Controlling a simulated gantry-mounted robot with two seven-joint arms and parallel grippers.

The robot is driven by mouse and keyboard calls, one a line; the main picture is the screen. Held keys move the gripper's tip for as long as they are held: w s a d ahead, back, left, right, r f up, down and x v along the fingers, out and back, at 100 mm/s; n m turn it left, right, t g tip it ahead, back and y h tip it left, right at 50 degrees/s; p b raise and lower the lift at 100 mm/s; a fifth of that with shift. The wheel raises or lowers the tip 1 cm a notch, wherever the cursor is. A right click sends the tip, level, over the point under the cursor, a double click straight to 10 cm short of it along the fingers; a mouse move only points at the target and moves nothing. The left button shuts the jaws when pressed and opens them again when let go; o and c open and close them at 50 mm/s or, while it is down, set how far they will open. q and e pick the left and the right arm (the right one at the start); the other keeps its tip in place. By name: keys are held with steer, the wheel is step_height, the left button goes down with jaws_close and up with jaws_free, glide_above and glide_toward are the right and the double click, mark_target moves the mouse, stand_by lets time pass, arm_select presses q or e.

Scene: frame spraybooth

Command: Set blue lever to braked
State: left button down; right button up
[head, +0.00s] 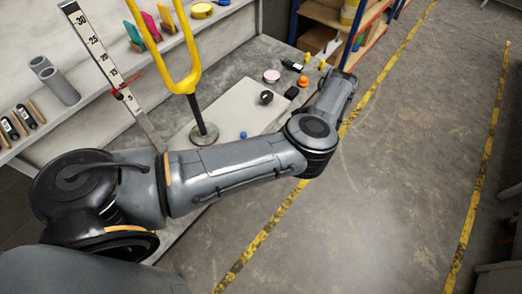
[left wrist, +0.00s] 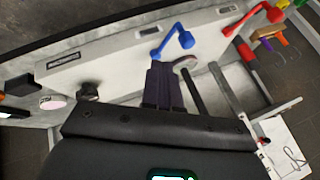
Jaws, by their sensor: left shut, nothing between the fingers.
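The blue lever (left wrist: 174,42) shows in the left wrist view, on the pale panel (left wrist: 120,58), with a rounded blue end on either side of its bent arm. In the head view only a small blue piece (head: 243,134) shows above my left arm. My left gripper (left wrist: 162,68) is shut and empty, its dark fingertips just below the blue lever in the left wrist view; I cannot tell whether they touch it. In the head view the left gripper is not visible. No label for the braked position is readable. My right gripper is not in view.
A red lever (left wrist: 254,17) is on the panel's right. A dark upright pole on a round base (head: 205,134), topped by a yellow fork (head: 183,78), stands close by. A black knob (head: 266,97) and a pink-topped round tin (head: 271,76) are farther back. Floor at right is open.

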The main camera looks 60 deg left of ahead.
arm_select(q)
steer(key=s+a+f+b, duration=0.2)
steer(key=s+a+f, duration=0.2)
steer(key=s+f, duration=0.4)
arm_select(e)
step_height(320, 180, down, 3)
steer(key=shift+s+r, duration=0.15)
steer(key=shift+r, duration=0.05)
arm_select(q)
steer(key=shift+s, duration=0.15)
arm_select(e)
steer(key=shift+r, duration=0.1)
